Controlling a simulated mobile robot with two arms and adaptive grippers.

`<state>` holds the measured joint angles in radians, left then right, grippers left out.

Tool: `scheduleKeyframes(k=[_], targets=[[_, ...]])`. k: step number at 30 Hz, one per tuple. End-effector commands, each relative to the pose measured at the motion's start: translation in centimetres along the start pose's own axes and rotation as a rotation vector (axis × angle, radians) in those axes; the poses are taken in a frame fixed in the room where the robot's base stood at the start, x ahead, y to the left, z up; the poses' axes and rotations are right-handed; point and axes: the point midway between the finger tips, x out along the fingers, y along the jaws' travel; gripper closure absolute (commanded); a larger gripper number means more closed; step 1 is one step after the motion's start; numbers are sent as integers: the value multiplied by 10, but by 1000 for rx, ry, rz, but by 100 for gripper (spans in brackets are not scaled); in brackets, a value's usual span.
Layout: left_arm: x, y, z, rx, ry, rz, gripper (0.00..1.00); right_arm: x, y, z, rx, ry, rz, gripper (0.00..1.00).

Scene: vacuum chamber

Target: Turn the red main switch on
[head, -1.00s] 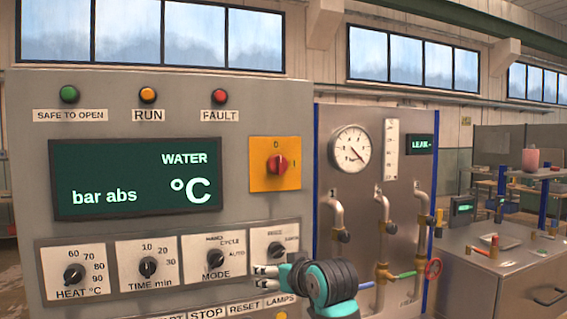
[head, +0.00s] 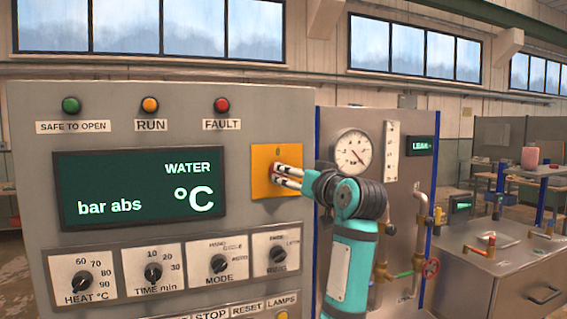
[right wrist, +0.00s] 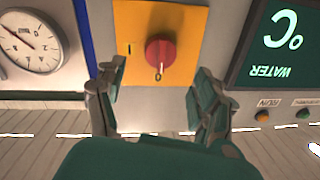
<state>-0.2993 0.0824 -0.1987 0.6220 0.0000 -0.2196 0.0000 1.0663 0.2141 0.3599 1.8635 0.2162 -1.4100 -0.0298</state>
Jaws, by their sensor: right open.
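The red main switch (right wrist: 160,53) is a round red knob on a yellow plate (head: 261,162) on the grey control panel. In the right wrist view, which is upside down, its grip lies in line with the 0 mark, and the I mark is to its left. My right gripper (head: 276,175) is in front of the plate and hides most of the knob in the head view. In the right wrist view the right gripper (right wrist: 158,82) is open, its fingers spread on either side of the knob and apart from it. My left gripper is not in view.
A dark display (head: 140,188) is left of the switch, with lamps above and selector knobs (head: 153,272) below. A pressure gauge (head: 353,152) and pipes with valves (head: 420,210) stand to the right. The space in front of the panel's left part is clear.

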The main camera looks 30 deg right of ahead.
Motion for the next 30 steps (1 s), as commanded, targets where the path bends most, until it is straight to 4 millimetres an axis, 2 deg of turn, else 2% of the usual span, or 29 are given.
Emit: scheduleKeyframes(k=[1,9,15,23,30], targets=[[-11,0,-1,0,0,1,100,12,-2,-3,2,-7,-1,30],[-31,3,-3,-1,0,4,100,56,-1,-2,2,-4,-1,30],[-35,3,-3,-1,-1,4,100,68,-1,0,-1,-1,-1,30],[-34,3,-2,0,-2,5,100,69,0,1,-1,-1,-1,30],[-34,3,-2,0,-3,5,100,69,0,1,-1,0,-1,61]])
